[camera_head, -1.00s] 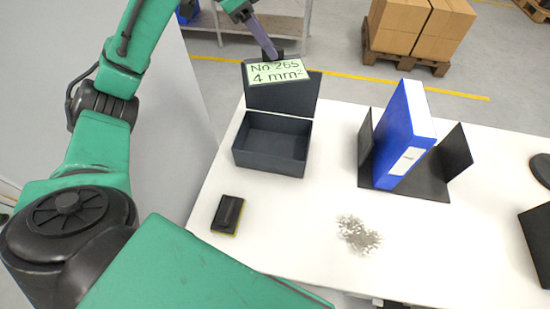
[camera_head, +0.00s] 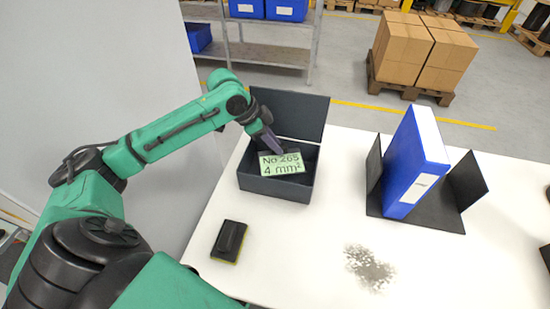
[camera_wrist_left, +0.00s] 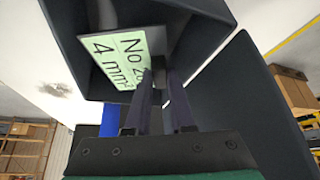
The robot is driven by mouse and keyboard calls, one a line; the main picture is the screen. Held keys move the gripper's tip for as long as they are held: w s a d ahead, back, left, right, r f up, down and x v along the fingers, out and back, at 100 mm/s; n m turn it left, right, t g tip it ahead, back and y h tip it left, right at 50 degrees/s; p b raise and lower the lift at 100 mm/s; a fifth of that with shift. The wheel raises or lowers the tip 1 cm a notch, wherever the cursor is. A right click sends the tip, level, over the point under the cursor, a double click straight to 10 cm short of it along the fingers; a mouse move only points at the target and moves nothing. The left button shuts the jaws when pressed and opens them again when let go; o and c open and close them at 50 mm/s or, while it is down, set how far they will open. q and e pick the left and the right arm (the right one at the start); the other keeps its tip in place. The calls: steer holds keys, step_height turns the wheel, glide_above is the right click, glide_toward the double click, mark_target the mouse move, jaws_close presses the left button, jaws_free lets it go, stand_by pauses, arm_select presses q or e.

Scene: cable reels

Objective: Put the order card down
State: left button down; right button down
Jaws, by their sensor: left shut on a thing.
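The order card (camera_head: 281,164) is pale green and reads "No 265 4 mm²". My left gripper (camera_head: 270,146) is shut on its upper edge. The card hangs in front of or in the opening of a dark open box (camera_head: 275,186) on the white table; I cannot tell how deep it sits. The box lid (camera_head: 290,113) stands up at the back. In the left wrist view the card (camera_wrist_left: 118,58) shows between the fingertips (camera_wrist_left: 155,75) and the dark box wall (camera_wrist_left: 205,40). My right gripper is not in view.
A blue binder (camera_head: 412,165) stands in a black holder (camera_head: 440,213) on the right. A black and yellow eraser-like block (camera_head: 229,241) lies at the front left. A grey smudge (camera_head: 368,268) marks the white table (camera_head: 320,250). Shelving and boxed pallets stand behind.

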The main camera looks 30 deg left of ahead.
mark_target(271, 153)
arm_select(q)
step_height(271, 153, down, 6)
steer(key=shift+r, duration=0.1)
steer(key=c, duration=0.8)
jaws_free()
steer(key=shift+r, duration=0.3)
steer(key=p+v, duration=1.1)
steer(key=p, duration=0.3)
steer(key=shift+s+a+r+p, duration=0.15)
steer(key=shift+s+r+p, duration=0.05)
steer(key=shift+p, duration=0.1)
